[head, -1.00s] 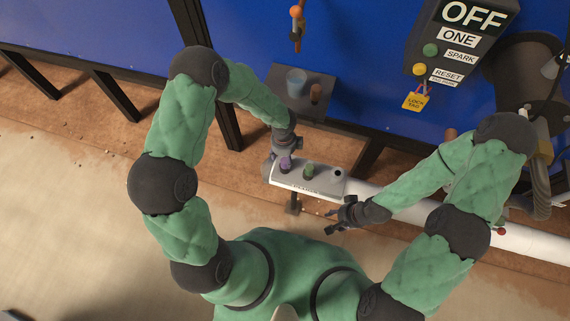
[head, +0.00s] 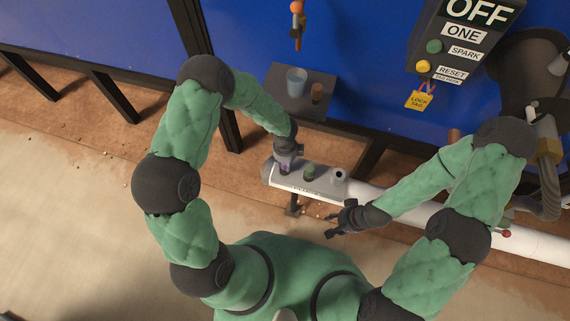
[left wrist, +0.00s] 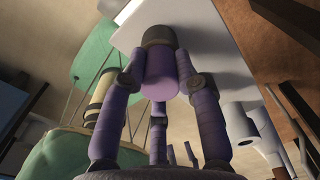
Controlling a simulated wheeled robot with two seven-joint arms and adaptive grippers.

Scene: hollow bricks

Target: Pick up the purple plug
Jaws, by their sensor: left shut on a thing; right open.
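The purple plug (head: 285,169) is at the left end of the white panel (head: 322,191) on the pipe, mostly covered by my left gripper (head: 286,162) in the head view. In the left wrist view the plug (left wrist: 159,81) has a dark collar against the white panel, and the left gripper's fingers (left wrist: 160,62) are closed around it. I cannot tell whether the plug is clear of its socket. My right gripper (head: 333,226) is open and empty, in front of the panel's right end.
A green plug (head: 309,173) and a grey socket (head: 339,175) are on the panel, right of the purple plug. A dark shelf (head: 325,78) behind holds a blue cup (head: 297,81) and a brown cylinder (head: 317,93). A white pipe (head: 400,208) runs rightward.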

